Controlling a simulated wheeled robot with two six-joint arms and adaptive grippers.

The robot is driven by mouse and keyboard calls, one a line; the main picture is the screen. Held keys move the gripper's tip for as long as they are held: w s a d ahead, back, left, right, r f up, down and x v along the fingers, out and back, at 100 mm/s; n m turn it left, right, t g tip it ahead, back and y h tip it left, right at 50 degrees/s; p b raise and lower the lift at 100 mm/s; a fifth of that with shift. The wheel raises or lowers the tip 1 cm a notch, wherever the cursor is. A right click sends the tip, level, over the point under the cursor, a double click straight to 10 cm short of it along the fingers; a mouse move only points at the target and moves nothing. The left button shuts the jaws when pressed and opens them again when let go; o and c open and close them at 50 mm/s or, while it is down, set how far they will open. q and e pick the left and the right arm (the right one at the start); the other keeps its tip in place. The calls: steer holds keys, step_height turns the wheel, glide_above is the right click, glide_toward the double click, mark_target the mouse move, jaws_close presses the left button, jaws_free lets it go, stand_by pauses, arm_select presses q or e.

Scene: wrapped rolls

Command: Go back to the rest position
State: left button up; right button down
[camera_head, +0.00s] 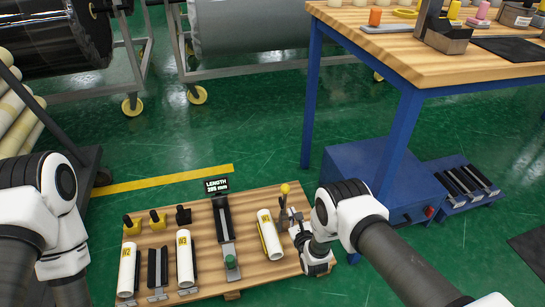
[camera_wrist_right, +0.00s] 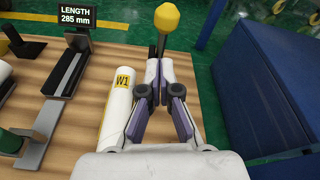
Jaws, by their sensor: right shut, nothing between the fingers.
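My right gripper (camera_head: 295,222) is over the right end of the wooden board (camera_head: 205,232), its fingers shut and empty. In the right wrist view the shut fingers (camera_wrist_right: 160,65) point toward a yellow-topped post (camera_wrist_right: 167,18); I cannot tell whether they touch it. White roll W1 (camera_head: 269,238) lies just left of the gripper and also shows in the wrist view (camera_wrist_right: 117,110). Rolls W3 (camera_head: 185,262) and W2 (camera_head: 127,272) lie farther left. My left arm comes in at the left edge; its gripper is out of the picture.
A measuring stand (camera_head: 223,218) has a display (camera_head: 217,186) reading "LENGTH 285 mm". Yellow and black blocks (camera_head: 157,219) line the board's back left. A wooden workbench (camera_head: 400,55) with blue legs and a blue cabinet (camera_head: 370,170) stand at right.

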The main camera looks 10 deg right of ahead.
step_height(320, 180, up, 6)
steer(key=w+d, duration=0.2)
steer(key=w, duration=0.1)
steer(key=s+d+f+n+g, duration=0.1)
steer(key=s+n+g, duration=0.7)
steer(key=s+n, duration=1.1)
steer(key=s+d+f+n+g, duration=0.15)
steer(key=s+n+g, duration=0.9)
steer(key=s, duration=1.55)
step_height(320, 180, up, 30)
steer(key=n+t+p, duration=0.3)
steer(key=p, duration=2.7)
steer(key=shift+w+a+f, duration=0.15)
steer(key=shift+w, duration=0.1)
